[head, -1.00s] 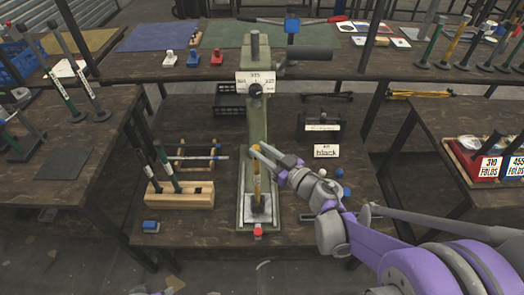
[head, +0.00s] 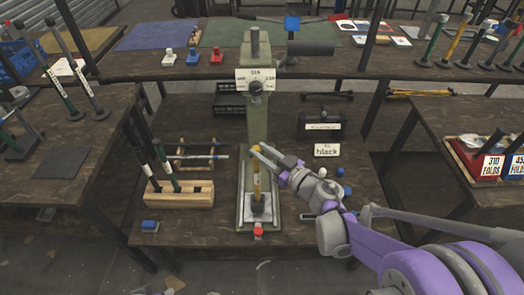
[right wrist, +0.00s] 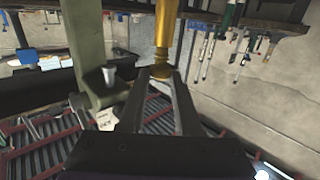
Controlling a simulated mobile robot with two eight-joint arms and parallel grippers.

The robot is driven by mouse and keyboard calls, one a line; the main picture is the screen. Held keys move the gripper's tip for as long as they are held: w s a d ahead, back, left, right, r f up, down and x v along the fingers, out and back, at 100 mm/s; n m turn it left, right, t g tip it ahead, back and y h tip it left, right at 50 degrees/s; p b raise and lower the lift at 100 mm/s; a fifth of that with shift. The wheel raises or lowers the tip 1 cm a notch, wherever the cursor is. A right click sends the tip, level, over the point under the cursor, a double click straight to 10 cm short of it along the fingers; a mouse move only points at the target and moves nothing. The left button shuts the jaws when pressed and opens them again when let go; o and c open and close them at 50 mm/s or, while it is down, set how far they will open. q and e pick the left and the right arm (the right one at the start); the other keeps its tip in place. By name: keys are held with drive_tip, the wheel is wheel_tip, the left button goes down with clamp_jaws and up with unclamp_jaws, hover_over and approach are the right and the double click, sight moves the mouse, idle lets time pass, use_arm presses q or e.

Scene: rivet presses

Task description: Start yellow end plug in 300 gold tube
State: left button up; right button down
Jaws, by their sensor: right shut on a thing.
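The gold tube (head: 257,184) stands upright on the base of the green press, below its ram. My right gripper (head: 260,150) is at the tube's top end, reaching in from the right. It is shut on the yellow end plug (head: 256,148), which is small and partly hidden by the fingers. In the right wrist view the gripper (right wrist: 160,74) pinches the plug (right wrist: 160,73) right at the end of the gold tube (right wrist: 166,28). The plug looks in line with the tube and against it; how far it is in, I cannot tell. My left gripper is out of view.
The green press column (head: 257,120) stands close behind the tube. A wooden rack (head: 180,194) with dark-green tubes is to its left. A red button (head: 258,231) is at the press's front, and a black box (head: 323,125) and a "black" card (head: 327,150) are to the right.

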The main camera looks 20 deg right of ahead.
drive_tip(key=shift+f+b, duration=0.4)
drive_tip(key=shift+f, duration=0.2)
drive_tip(key=c, duration=0.5)
unclamp_jaws()
drive_tip(key=shift+s, duration=0.1)
drive_tip(key=v, duration=1)
drive_tip(key=shift+s+d+p, duration=0.25)
drive_tip(key=shift+s+p, duration=0.05)
